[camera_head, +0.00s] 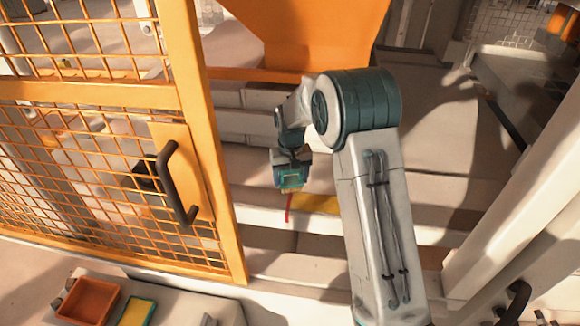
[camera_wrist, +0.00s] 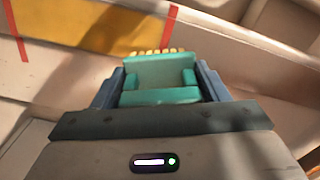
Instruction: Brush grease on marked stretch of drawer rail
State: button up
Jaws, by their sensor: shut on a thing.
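My gripper (camera_head: 291,168) is shut on a teal brush (camera_head: 291,181), held between its blue fingers. The brush also shows in the wrist view (camera_wrist: 160,80), with its short yellow bristles (camera_wrist: 157,52) pointing away from the gripper. The pale drawer rail (camera_head: 264,217) carries a yellow stretch (camera_head: 316,203) with a red mark (camera_head: 289,207) at its left end. In the wrist view the yellow stretch (camera_wrist: 85,28) lies between two red marks. The bristles appear close to the right-hand mark (camera_wrist: 168,27); I cannot tell whether they touch the rail.
An orange mesh gate (camera_head: 188,100) with a black handle (camera_head: 171,185) stands left of my gripper. An orange hopper-like part (camera_head: 305,35) hangs above. An orange tray (camera_head: 88,300) and a yellow pad (camera_head: 137,312) lie at the lower left. A pale post (camera_head: 520,210) stands at right.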

jog(key=shift+r+p, duration=0.8)
jog(key=shift+r, duration=0.95)
